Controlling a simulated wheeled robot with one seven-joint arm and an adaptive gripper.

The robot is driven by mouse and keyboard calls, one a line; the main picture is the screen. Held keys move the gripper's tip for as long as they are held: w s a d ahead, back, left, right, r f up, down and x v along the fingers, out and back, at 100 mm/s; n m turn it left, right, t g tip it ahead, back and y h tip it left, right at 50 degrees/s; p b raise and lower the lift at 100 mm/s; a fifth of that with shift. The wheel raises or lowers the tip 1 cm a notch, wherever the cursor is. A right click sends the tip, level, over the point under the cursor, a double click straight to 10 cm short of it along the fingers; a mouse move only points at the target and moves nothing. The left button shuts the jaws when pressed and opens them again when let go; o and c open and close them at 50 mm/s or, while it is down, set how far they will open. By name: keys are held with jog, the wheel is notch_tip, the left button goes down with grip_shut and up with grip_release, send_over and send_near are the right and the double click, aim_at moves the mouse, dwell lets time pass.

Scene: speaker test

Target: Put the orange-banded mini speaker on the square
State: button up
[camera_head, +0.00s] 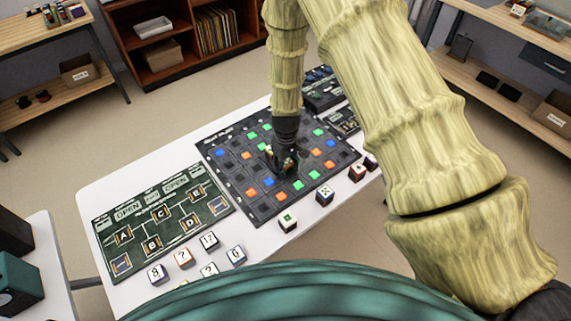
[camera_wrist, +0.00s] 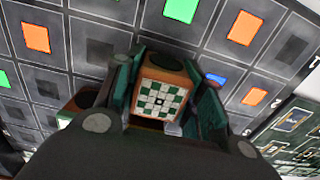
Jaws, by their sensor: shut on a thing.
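In the wrist view, a small cube with orange-brown sides and a green-and-white checkered face, which looks like the orange-banded mini speaker (camera_wrist: 160,94), sits between my fingers. My gripper (camera_wrist: 164,84) is shut on it, one dark green finger on each side. In the head view my gripper (camera_head: 283,161) points down over the dark grid board (camera_head: 232,194), near its middle. The held cube is mostly hidden there. The board carries dark, orange, green and blue squares, including an orange square (camera_head: 251,193). I cannot tell which square the task means, or whether the cube touches the board.
Another brown-sided block (camera_wrist: 82,100) shows partly behind the left finger in the wrist view. A green lettered panel (camera_head: 165,215) lies left of the board. Several small cubes, including a green-marked one (camera_head: 287,221), stand along the front of the white table (camera_head: 105,192).

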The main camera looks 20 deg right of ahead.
aim_at(286, 161)
jog(key=shift+f, duration=0.2)
jog(key=o, duration=1)
jog(key=shift+o, duration=0.2)
jog(key=shift+r, duration=0.1)
jog(key=shift+r+b, duration=1.95)
jog(key=shift+r, duration=4.1)
